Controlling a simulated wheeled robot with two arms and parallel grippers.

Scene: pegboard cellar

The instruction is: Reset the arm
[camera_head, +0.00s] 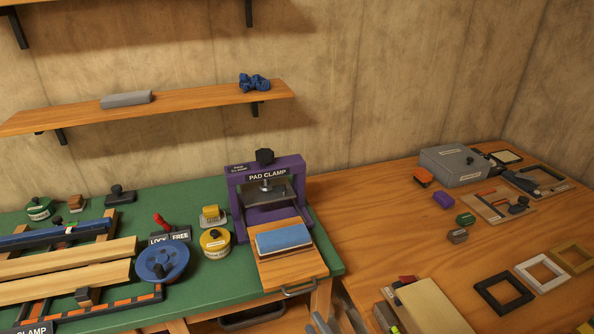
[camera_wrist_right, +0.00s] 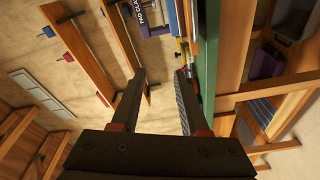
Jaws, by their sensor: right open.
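My right gripper (camera_wrist_right: 158,74) shows in the right wrist view with its two dark fingers spread apart. Nothing is between the fingers. Past the fingertips, toward the top of that view, part of the purple pad clamp (camera_wrist_right: 152,18) shows, and the green bench edge (camera_wrist_right: 208,60) runs along the right. In the head view I cannot clearly pick out the right gripper. My left gripper is not in view.
In the head view, the pad clamp (camera_head: 242,190) stands on the green bench (camera_head: 200,286) with a blue pad (camera_head: 283,238) on its board. A blue wheel (camera_head: 162,262) and yellow tin (camera_head: 214,242) are beside it. The wooden bench (camera_head: 375,225) has clear room at its left. A shelf (camera_head: 190,107) hangs above.

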